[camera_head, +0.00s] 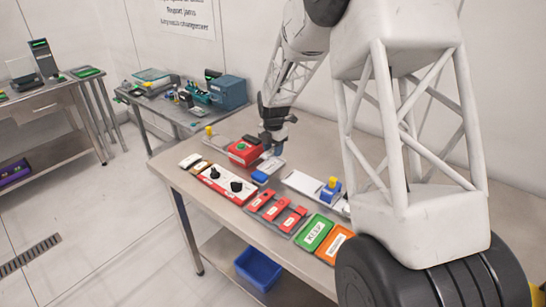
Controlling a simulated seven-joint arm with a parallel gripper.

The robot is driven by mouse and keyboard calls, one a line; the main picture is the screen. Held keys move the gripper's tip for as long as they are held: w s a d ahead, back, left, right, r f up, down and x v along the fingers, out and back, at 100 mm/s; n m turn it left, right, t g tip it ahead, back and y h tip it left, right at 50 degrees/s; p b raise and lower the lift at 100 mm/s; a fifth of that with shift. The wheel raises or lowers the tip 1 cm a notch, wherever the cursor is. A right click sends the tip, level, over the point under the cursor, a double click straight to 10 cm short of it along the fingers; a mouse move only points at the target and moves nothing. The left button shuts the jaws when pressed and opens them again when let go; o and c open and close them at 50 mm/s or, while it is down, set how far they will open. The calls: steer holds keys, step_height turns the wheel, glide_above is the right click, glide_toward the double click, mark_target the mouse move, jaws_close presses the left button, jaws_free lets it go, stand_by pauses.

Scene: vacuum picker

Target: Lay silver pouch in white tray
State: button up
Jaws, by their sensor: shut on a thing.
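A light tray (304,183), which looks like the white tray, lies on the table to the right and nearer. I cannot tell whether the held thing touches the surface below.
The red box (243,153), a red-and-white panel with black knobs (224,184), red blocks (275,211), a green tray (314,233) and an orange tray (335,246) crowd the table. A blue-and-yellow item (331,190) stands beside the light tray. A blue bin (258,268) sits below.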

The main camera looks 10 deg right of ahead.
mark_target(274, 165)
steer(key=shift+f, duration=1.75)
steer(key=shift+f, duration=0.65)
steer(key=o, duration=0.8)
steer(key=shift+f, duration=0.1)
steer(key=shift+o, duration=0.5)
steer(key=shift+s, duration=0.1)
steer(key=shift+s+d+f, duration=0.1)
steer(key=shift+f, duration=0.05)
steer(key=r, duration=1.3)
steer(key=shift+w+r, duration=0.2)
steer(key=shift+r, duration=0.15)
